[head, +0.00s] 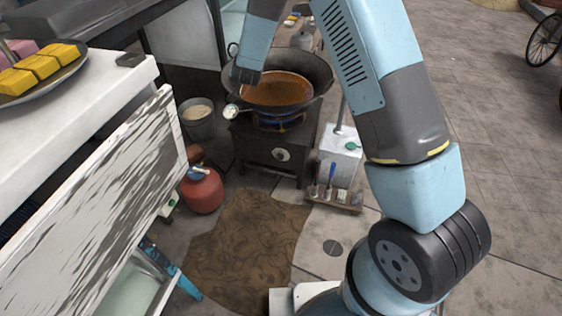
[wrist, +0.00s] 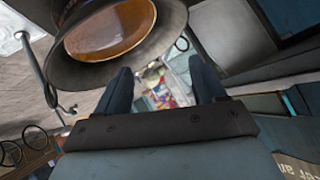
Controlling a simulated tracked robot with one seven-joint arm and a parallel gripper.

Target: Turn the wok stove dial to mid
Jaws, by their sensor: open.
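The wok stove (head: 247,148) is a dark metal box in the middle of the head view. Its pale round dial (head: 281,154) is on the front face, and its setting is too small to read. A black wok (head: 318,75) with orange-brown liquid sits above a blue flame on the stove. My gripper (head: 245,76) is over the left side of the wok in the picture, above and apart from the dial. In the wrist view its two dark fingers (wrist: 163,82) are spread with nothing between them. The wok rim (wrist: 165,45) shows at upper left there; the dial does not show.
A red gas cylinder (head: 203,189) and a grey bucket (head: 198,122) stand left of the stove. A white box (head: 340,158) and a low tool rack (head: 335,202) stand right. A white counter (head: 110,85) fills the left side. A brown mat (head: 245,240) lies in front.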

